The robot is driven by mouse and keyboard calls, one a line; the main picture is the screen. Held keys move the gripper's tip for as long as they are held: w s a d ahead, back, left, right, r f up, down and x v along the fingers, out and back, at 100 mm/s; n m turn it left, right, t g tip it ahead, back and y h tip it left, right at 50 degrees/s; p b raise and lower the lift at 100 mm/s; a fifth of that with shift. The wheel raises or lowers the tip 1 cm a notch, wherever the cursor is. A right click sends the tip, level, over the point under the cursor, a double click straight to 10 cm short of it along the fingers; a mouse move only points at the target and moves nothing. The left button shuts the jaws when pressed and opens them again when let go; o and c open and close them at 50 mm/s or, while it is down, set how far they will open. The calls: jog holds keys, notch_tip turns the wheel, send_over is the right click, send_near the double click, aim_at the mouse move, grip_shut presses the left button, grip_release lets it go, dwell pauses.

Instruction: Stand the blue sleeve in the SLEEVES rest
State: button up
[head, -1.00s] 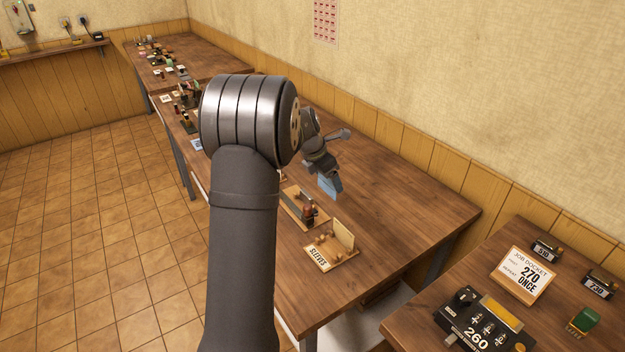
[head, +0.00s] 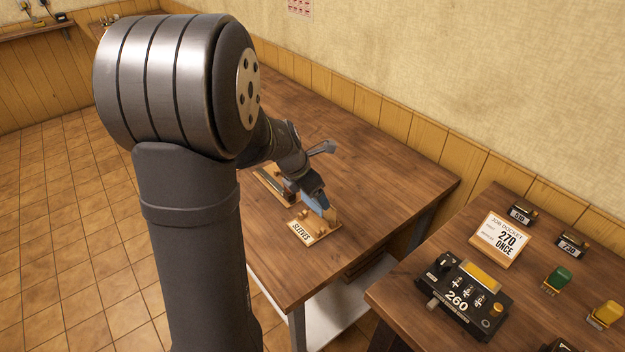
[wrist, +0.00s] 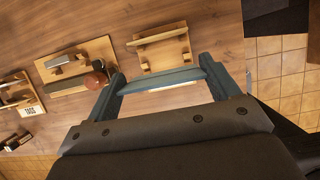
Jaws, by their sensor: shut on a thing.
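My gripper (head: 312,187) is shut on the blue sleeve (head: 319,203), at the SLEEVES rest (head: 305,236). In the wrist view the sleeve (wrist: 162,80) spans between the two fingers of my gripper (wrist: 161,74) as a thin blue strip. The rest is a light wooden board with small pegs, an upright back piece and a SLEEVES label. In the wrist view the rest (wrist: 150,66) lies just beyond the sleeve, which hides its near part. I cannot tell whether the sleeve touches the rest.
Next to the rest is another wooden stand with a dark bar and a reddish-brown knob (wrist: 97,81). The bench (head: 370,190) is bare to the right of the rest. A second table holds a job docket (head: 500,240) and a black device reading 260 (head: 462,298).

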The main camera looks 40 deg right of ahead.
aim_at(311, 207)
jog(key=shift+f, duration=0.1)
jog(key=shift+f, duration=3.45)
jog(key=shift+f, duration=0.25)
jog(key=o, duration=1)
jog(key=shift+c, duration=0.2)
jog(key=shift+r, duration=0.15)
jog(key=shift+r, duration=3.4)
jog(key=shift+f, duration=0.1)
